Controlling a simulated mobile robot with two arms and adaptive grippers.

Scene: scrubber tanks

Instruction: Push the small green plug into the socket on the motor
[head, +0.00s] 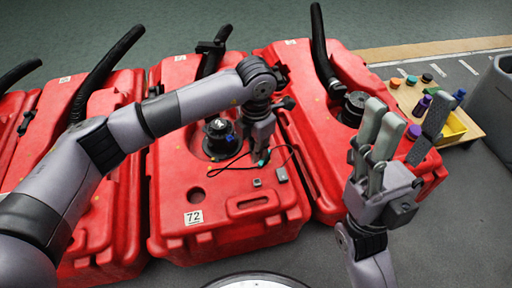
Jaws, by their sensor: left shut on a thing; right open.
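The small green plug (262,162) shows at the tips of my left gripper (261,155), which is shut on it, above the red tank (222,220) labelled 72. The fingers hide part of the plug. A thin dark cable (284,150) loops near the plug over the tank top. The black motor (220,138) sits in a round recess of this tank, left of my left gripper and apart from it. I cannot make out the socket on it. My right gripper (398,128) is open and empty, fingers up, at the right.
More red tanks with black hoses stand left and right (330,165) of this one. A grey block (281,174) lies on the tank top. Grey floor is clear at lower right.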

